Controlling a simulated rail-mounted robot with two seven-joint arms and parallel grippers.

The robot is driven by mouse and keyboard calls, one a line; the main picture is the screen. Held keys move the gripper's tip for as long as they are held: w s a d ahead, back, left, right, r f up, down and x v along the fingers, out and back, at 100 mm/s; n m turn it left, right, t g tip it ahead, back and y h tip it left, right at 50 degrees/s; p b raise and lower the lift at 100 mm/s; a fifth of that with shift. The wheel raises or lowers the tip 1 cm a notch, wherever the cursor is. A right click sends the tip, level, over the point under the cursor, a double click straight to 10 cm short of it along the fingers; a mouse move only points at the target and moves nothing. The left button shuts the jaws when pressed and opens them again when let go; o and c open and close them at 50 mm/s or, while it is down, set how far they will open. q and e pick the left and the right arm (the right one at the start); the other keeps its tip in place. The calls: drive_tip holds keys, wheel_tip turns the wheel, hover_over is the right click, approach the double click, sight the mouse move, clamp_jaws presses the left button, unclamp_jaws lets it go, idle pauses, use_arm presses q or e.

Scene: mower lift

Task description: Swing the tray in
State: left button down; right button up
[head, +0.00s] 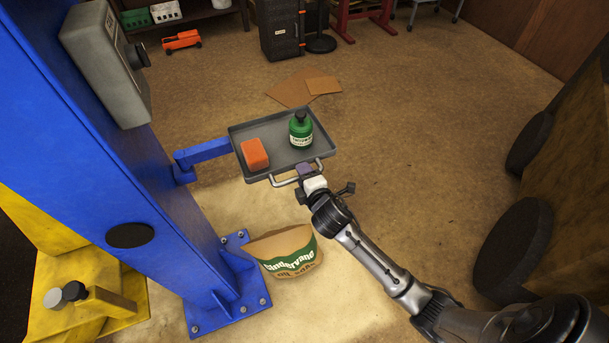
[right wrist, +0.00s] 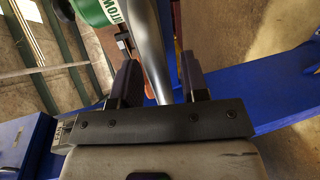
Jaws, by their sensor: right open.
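The grey tray (head: 272,166) sits on a blue swing arm (head: 205,152) that comes out of the blue post (head: 120,150). It carries an orange block (head: 255,154) and a green bottle (head: 301,132). A pale metal handle (head: 283,181) runs along its near edge. My right gripper (head: 305,172) is at this handle, near its right part. In the right wrist view the fingers (right wrist: 158,78) stand apart with the handle bar (right wrist: 152,45) between them, and a gap shows beside the bar. The green bottle (right wrist: 97,10) shows at the top there. My left gripper is out of view.
A paper sack (head: 287,252) stands on the floor below the tray, beside the bolted post foot. A grey box (head: 105,60) is fixed on the post. Flat cardboard (head: 290,92) lies behind the tray. A dark-wheeled machine (head: 550,190) stands at right. Floor right of the tray is open.

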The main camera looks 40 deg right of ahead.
drive_tip(key=shift+c, duration=0.2)
clamp_jaws()
idle(0.4)
